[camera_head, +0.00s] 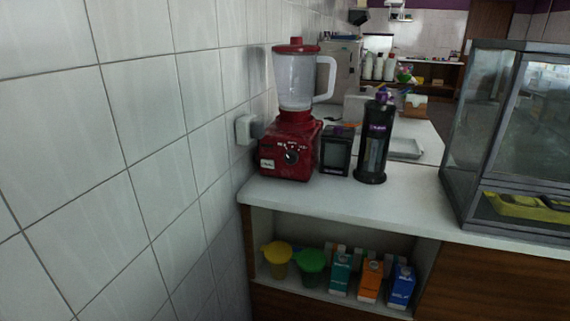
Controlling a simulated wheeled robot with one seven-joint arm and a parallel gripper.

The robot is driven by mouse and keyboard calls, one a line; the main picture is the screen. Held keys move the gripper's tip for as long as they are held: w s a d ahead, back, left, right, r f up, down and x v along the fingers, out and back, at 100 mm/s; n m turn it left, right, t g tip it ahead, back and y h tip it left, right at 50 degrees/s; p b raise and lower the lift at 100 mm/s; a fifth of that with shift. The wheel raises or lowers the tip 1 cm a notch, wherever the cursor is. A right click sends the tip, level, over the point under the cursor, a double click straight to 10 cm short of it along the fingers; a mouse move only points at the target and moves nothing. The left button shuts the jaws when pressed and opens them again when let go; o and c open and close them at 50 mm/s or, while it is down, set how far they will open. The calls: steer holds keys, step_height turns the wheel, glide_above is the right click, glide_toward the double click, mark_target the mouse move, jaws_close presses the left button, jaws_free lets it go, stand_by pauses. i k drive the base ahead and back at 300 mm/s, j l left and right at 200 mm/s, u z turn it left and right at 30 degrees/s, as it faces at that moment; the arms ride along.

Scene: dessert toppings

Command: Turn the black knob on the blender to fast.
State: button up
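The blender (289,143) stands upright at the left end of the white counter, close to the tiled wall. It has a red base, a clear jug with a white handle and a red lid. The black knob (291,156) is on the front of the red base, with small white marks around it. The marks are too small to read, and I cannot tell which setting the knob points to. My gripper is not in view.
A small black box-like device (336,151) and a black dispenser (374,138) stand right of the blender. A glass display case (508,140) is at the right. Below the counter (405,196), a shelf holds cups and cartons. The counter front is clear.

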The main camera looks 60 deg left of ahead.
mark_target(291, 157)
steer(key=l+u, duration=0.15)
steer(key=u, duration=0.2)
steer(key=i+l+u, duration=0.1)
steer(key=u, duration=0.25)
steer(key=l+u, duration=0.35)
steer(key=i+j, duration=0.05)
